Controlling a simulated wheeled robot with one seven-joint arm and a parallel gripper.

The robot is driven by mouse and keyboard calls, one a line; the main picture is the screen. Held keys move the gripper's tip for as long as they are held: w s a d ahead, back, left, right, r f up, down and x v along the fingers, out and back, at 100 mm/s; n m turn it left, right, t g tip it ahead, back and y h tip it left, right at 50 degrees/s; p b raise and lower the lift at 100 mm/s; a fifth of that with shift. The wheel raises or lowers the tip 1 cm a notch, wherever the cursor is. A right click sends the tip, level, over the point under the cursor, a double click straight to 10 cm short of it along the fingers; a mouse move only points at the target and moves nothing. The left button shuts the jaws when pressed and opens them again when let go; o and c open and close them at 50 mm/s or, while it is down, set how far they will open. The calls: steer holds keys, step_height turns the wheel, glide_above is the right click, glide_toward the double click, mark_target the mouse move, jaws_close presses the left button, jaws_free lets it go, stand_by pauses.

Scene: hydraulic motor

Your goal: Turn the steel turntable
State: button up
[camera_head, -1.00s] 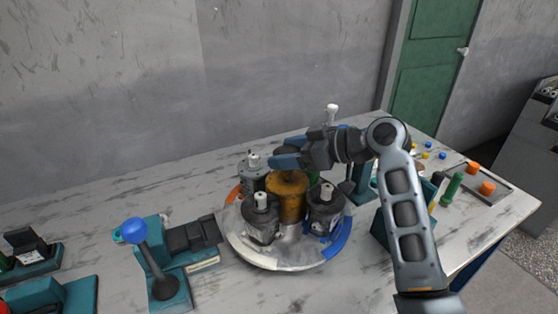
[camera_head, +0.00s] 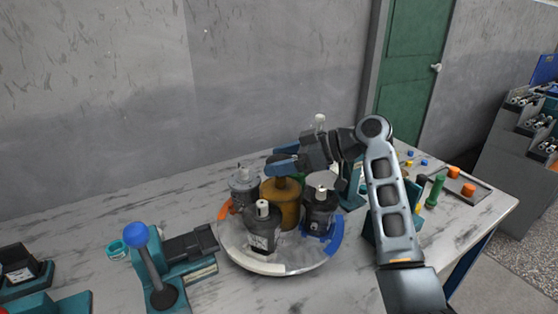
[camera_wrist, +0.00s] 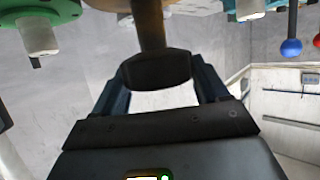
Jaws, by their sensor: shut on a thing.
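The steel turntable (camera_head: 241,254) is a round plate on the worktable, with a blue section (camera_head: 331,243) at its right rim and an orange one (camera_head: 225,208) at its left. A brown-orange central hub (camera_head: 283,205) stands in its middle, with grey and black motors (camera_head: 264,232) around it. My gripper (camera_head: 283,164) is above the hub, shut on the dark knob at its top. In the wrist view the knob (camera_wrist: 155,70) sits between my two fingers (camera_wrist: 158,88), with a brown shaft beyond it. My gripper and arm partly hide the far side of the turntable.
A teal lever press with a blue ball (camera_head: 135,236) stands left of the turntable. A teal fixture (camera_head: 353,185) stands behind it to the right. A tray with orange caps and a green handle (camera_head: 436,190) is at the right. Bare tabletop lies at the back left.

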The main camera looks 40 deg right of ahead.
steer(key=o, duration=1.4)
step_height(320, 180, up, 4)
steer(key=shift+r+b, duration=0.15)
steer(key=shift+b, duration=0.25)
steer(key=v, duration=0.4)
steer(key=w+d+r+v, duration=0.1)
steer(key=v, duration=0.3)
steer(key=w+b+v, duration=0.1)
steer(key=v, duration=0.4)
steer(key=shift+s+d+r, duration=0.15)
steer(key=shift+d+r, duration=0.1)
steer(key=shift+r, duration=0.1)
